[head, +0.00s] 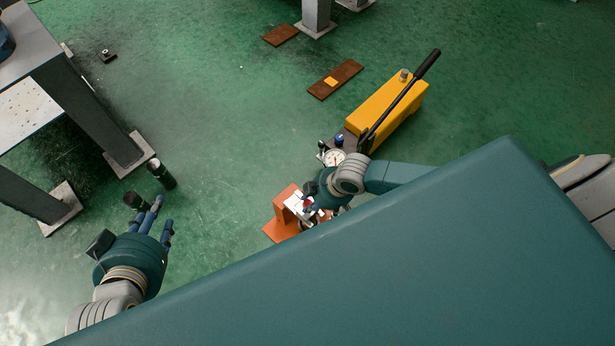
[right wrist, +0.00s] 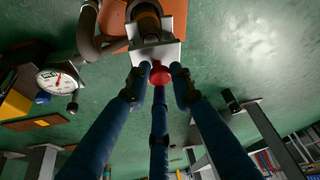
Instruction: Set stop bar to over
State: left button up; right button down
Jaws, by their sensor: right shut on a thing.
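An orange device (head: 287,200) stands on the floor below my right arm, with a pale metal plate (right wrist: 155,53) on it. A red knob (right wrist: 160,76) sticks out at the edge of this plate; I cannot tell if it belongs to the stop bar. My right gripper (right wrist: 160,85) is shut on the red knob, its blue fingers around it. In the head view, my right gripper (head: 312,207) partly hides the device. My left gripper (head: 158,218) is open and empty, with fingers spread above the floor at left.
A yellow pump (head: 388,112) with a long black lever (head: 408,92) stands beyond the device, with a round gauge (head: 334,157) between them. Dark cylinders (head: 161,173) stand near my left gripper. Grey benches (head: 85,110) are at left. The green floor is clear in the middle.

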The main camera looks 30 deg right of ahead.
jog(key=shift+a+r, duration=0.1)
jog(key=shift+a, duration=0.05)
jog(key=c, duration=1.5)
grip_release()
jog(key=shift+s, duration=0.15)
jog(key=v, duration=1.2)
jog(key=shift+a, duration=0.1)
